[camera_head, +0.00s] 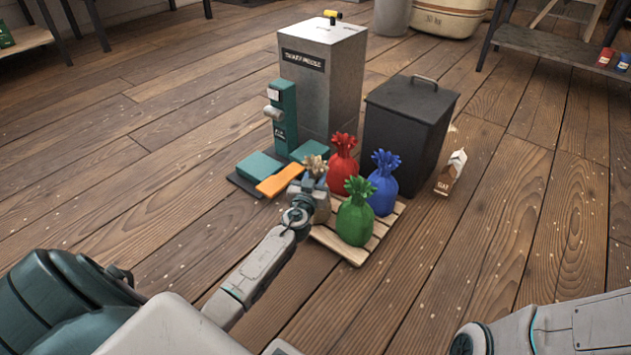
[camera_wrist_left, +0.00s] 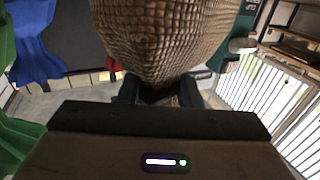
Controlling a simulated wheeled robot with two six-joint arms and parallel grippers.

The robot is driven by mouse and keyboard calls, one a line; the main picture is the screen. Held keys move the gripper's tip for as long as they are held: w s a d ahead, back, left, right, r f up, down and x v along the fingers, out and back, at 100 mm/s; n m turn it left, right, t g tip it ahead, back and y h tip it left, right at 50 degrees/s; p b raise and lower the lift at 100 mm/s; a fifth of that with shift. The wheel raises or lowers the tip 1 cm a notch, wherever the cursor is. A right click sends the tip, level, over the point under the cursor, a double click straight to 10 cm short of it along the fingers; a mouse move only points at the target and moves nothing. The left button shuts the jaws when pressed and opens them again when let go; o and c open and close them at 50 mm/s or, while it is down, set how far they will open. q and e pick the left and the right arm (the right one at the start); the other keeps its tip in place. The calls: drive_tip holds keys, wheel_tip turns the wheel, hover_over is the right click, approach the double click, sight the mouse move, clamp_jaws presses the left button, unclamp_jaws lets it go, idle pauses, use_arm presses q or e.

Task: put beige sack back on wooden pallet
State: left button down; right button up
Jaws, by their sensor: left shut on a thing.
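The beige sack (camera_head: 322,208) is at the left corner of the wooden pallet (camera_head: 345,249), partly hidden by my left gripper (camera_head: 305,196). I cannot tell whether it rests on the slats or hangs just above them. In the left wrist view the woven sack (camera_wrist_left: 170,35) fills the upper middle, and my left gripper (camera_wrist_left: 160,92) is shut on its narrow part. A red sack (camera_head: 342,160), a blue sack (camera_head: 383,185) and a green sack (camera_head: 355,218) stand upright on the pallet, close to the beige one. My right gripper is out of view.
A dark lidded bin (camera_head: 405,135) stands behind the pallet, and a grey metal cabinet (camera_head: 325,85) behind the teal scale (camera_head: 283,118). An orange flat item (camera_head: 280,182) lies left of the sacks. A small carton (camera_head: 452,172) stands right. The front floor is clear.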

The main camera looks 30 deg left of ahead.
use_arm(q)
drive_tip(key=shift+r, duration=0.15)
drive_tip(key=c, duration=1)
unclamp_jaws()
drive_tip(key=shift+c, duration=0.2)
drive_tip(key=shift+s, duration=0.1)
drive_tip(key=p+v, duration=0.1)
drive_tip(key=v, duration=1.1)
